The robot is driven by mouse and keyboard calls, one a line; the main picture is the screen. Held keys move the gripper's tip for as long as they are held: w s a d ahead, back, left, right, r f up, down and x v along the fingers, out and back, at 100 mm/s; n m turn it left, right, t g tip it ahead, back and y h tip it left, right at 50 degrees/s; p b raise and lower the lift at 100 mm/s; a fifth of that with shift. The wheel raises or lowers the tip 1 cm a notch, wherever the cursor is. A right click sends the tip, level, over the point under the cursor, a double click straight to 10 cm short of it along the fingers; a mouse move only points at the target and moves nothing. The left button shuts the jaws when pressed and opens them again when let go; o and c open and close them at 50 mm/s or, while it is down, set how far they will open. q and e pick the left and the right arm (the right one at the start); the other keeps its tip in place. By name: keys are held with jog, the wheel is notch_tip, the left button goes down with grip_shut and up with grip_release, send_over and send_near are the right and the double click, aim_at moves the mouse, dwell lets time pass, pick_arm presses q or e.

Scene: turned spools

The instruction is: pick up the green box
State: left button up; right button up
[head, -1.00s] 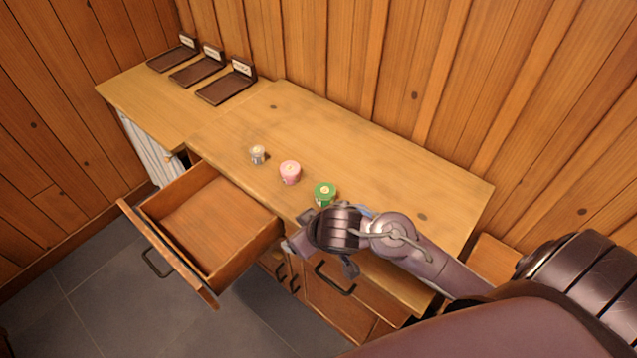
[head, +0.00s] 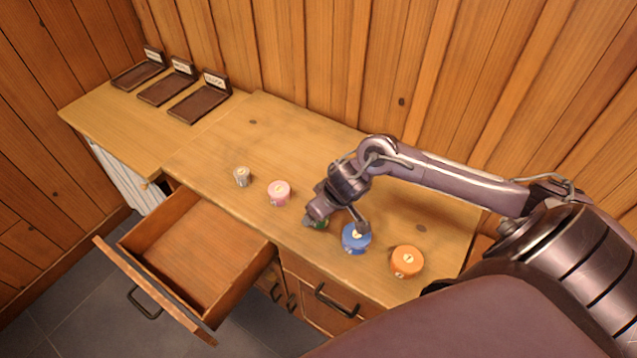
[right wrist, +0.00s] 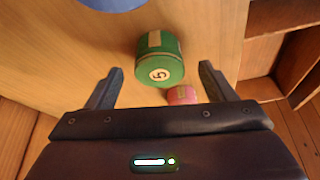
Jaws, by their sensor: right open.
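The green box (right wrist: 160,58) is a small round green drum with a pale strip on its side and a marked disc on its lid. In the right wrist view it lies ahead of and between the two fingers, with bare gaps on both sides. My right gripper (right wrist: 158,84) is open and empty. In the head view the right gripper (head: 336,222) is over the green box (head: 320,224), hiding most of it. My left gripper is not in view.
A blue box (head: 356,238) stands close right of the gripper, an orange one (head: 407,261) farther right. A pink box (head: 279,193) and a grey one (head: 242,176) stand left. An open empty drawer (head: 195,250) juts out. Three dark labelled trays (head: 200,104) sit at the back left.

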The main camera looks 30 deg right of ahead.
jog(key=shift+x, duration=0.85)
jog(key=shift+w+f, duration=0.1)
jog(key=shift+f, duration=0.35)
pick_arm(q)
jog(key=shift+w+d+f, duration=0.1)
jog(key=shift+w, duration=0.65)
pick_arm(e)
jog(key=c, duration=1.1)
jog(key=shift+o, duration=0.2)
jog(key=shift+w, duration=0.1)
